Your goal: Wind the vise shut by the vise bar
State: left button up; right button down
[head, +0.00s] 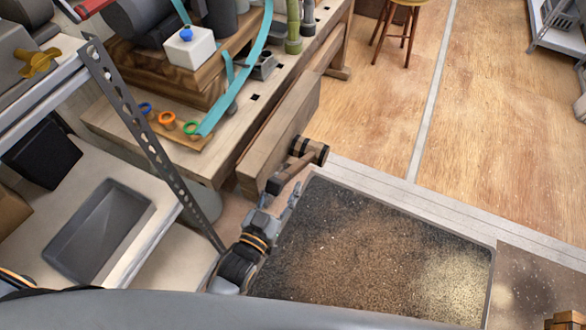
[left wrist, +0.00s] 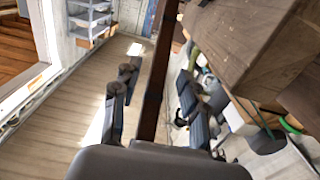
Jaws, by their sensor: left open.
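The vise is on the end of the wooden workbench, with a thick wooden jaw (head: 283,128) and a dark round screw end (head: 316,152). The wooden vise bar (head: 287,175) slants down and left from the screw end. My left gripper (head: 280,199) is open at the bar's lower end. In the left wrist view, the bar (left wrist: 158,75) runs upright between the spread fingers of my left gripper (left wrist: 152,98), with gaps visible on both sides. The vise's wood (left wrist: 235,42) fills the upper right there. My right gripper is not in view.
A dark speckled mat (head: 350,240) lies on the floor below the bar. A metal shelf (head: 130,120) with a grey tray (head: 98,232) stands to the left. The workbench (head: 215,165) holds tools and a teal strap (head: 245,75). The wooden floor (head: 500,130) to the right is mostly clear.

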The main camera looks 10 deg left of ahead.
aim_at(293, 171)
pick_arm(q)
jog(key=x, duration=0.5)
jog(key=shift+w, duration=0.1)
grip_shut()
